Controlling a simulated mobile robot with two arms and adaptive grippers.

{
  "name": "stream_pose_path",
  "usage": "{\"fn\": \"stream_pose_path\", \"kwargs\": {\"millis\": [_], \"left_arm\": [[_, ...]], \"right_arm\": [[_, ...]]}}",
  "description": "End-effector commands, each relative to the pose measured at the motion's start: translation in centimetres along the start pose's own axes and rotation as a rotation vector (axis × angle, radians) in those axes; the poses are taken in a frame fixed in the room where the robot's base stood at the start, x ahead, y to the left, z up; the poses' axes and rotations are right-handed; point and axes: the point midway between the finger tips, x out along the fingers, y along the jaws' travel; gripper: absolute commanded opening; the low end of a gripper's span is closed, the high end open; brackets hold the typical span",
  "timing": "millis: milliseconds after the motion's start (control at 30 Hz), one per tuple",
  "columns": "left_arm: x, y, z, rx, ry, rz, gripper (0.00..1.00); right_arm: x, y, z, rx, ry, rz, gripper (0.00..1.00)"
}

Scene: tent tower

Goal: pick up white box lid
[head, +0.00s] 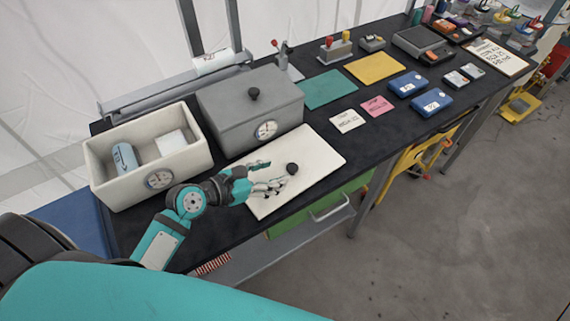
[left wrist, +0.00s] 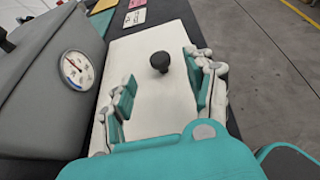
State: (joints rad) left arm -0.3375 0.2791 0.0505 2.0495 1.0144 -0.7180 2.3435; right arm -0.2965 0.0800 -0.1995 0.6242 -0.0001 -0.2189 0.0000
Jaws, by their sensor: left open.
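The white box lid (head: 318,163) lies flat on the black table, a pale rectangular panel with a dark round knob (head: 292,169) on top. In the left wrist view the lid (left wrist: 150,100) fills the middle, with its knob (left wrist: 160,62) upright. My left gripper (head: 272,177) is open above the near left part of the lid, with the knob just beyond its fingertips. In the left wrist view the fingers (left wrist: 163,82) stand apart to either side, with nothing between them but lid surface. My right gripper is not in view.
An open white box (head: 150,184) with a blue roll and a white block stands left of the lid. A closed grey box (head: 250,108) with a gauge stands behind it. Sticky notes (head: 348,121) and blue cases (head: 432,102) lie to the right.

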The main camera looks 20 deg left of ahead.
Motion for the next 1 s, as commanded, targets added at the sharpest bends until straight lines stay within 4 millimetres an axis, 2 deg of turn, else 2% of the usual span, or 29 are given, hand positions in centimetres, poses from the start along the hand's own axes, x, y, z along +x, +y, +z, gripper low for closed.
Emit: {"fn": "stream_pose_path", "kwargs": {"millis": [67, 167, 433, 700, 767, 1000], "left_arm": [[0.4, 0.0, 0.1, 0.0, -0.001, 0.0, 0.55], [1.3, 0.1, 0.2, 0.0, -0.001, 0.0, 0.55], [5.1, 0.1, 0.2, 0.0, 0.0, 0.0, 0.55], [5.5, 0.1, 0.1, 0.0, 0.001, 0.001, 0.55], [5.5, 0.1, 0.1, 0.0, 0.001, 0.001, 0.5], [5.5, 0.1, 0.1, 0.0, 0.001, 0.001, 0.19]], "right_arm": [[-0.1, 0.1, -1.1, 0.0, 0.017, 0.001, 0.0], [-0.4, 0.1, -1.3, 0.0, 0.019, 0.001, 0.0], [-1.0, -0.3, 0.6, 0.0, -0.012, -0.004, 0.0], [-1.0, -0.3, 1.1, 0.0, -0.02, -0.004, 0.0], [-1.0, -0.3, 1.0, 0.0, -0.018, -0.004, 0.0], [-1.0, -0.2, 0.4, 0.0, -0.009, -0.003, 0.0]]}}
